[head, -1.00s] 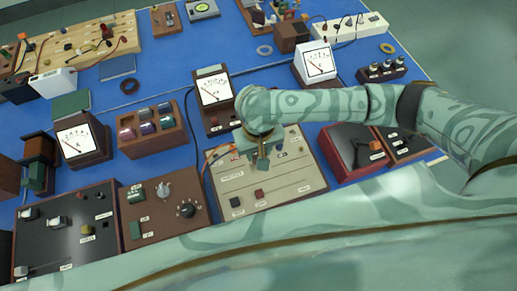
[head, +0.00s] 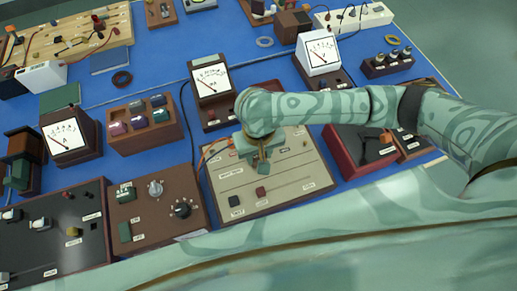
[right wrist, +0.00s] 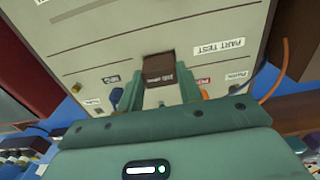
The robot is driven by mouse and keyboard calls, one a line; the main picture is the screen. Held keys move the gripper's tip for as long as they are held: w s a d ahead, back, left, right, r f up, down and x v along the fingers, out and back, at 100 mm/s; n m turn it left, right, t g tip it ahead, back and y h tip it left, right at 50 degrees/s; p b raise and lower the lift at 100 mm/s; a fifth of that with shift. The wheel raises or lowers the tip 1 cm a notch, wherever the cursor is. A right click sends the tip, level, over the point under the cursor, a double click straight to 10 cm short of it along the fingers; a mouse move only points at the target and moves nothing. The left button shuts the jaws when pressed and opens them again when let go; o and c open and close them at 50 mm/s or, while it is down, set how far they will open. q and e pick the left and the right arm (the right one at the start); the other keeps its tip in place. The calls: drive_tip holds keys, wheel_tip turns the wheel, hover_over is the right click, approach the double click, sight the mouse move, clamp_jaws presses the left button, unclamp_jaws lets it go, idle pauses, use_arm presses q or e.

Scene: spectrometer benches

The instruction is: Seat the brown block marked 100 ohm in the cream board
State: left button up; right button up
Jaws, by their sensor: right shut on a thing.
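The cream board (head: 285,183) lies in a dark wooden frame at the centre of the head view. It carries several printed lines and white labels. It also fills the upper part of the right wrist view (right wrist: 110,35). My right gripper (head: 262,168) is over the middle of the board, pointing down. In the right wrist view its fingers are shut on a brown block (right wrist: 159,69) with a small marking too blurred to read. The block is against or just above the board face; I cannot tell whether it is seated. My left gripper is not in view.
A reddish block (head: 260,192) and a black block (head: 234,201) sit on the board's near part. A panel with knobs (head: 155,212) lies left, a red-sided box (head: 360,150) right. A meter (head: 211,80) stands behind. Orange leads reach the board's left edge.

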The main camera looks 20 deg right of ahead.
drive_tip(key=shift+f, duration=0.45)
drive_tip(key=o, duration=1.1)
drive_tip(key=shift+c, duration=0.2)
wheel_tip(320, 180, up, 16)
drive_tip(key=p, duration=0.8)
drive_tip(key=shift+r, duration=0.15)
drive_tip(key=shift+s, duration=0.1)
